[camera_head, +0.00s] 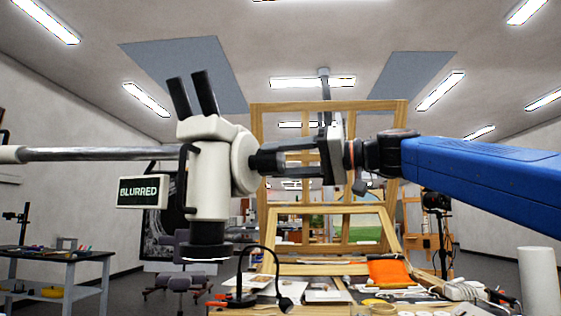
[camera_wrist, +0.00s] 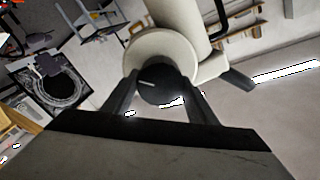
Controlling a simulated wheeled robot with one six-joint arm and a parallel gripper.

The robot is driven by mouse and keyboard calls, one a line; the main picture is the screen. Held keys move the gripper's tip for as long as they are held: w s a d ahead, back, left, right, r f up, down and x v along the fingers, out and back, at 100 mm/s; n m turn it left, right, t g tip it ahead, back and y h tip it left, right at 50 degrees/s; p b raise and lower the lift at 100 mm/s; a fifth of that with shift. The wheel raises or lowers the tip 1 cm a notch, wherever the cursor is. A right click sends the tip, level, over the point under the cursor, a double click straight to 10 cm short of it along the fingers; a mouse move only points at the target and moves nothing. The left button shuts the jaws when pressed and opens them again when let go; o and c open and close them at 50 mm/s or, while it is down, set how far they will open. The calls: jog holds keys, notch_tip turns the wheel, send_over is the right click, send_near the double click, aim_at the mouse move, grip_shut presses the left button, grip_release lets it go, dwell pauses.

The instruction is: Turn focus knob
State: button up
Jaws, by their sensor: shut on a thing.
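A white stereo microscope (camera_head: 209,170) with two dark eyepieces hangs on a horizontal metal boom. Its black focus knob (camera_head: 266,161) sticks out from the round white housing on its right side. In the wrist view the knob (camera_wrist: 162,86) shows a pale mark line on its face. My gripper (camera_head: 283,162) comes from the right on my blue arm. Its two dark fingers lie on either side of the knob and are shut on it; they also show in the wrist view (camera_wrist: 160,98). A sign reading "BLURRED" (camera_head: 142,191) is at the left of the microscope.
A wooden easel frame (camera_head: 330,106) stands behind my gripper. Below is a worktable with a black lamp (camera_head: 285,303), an orange cloth (camera_head: 388,272), a white cylinder (camera_head: 538,281) and small items. A side table (camera_head: 55,259) stands at the left.

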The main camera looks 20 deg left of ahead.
jog(key=o, duration=1.1)
jog(key=shift+c, duration=0.2)
jog(key=d, duration=1.7)
jog(key=shift+s+d, duration=0.2)
dwell(0.7)
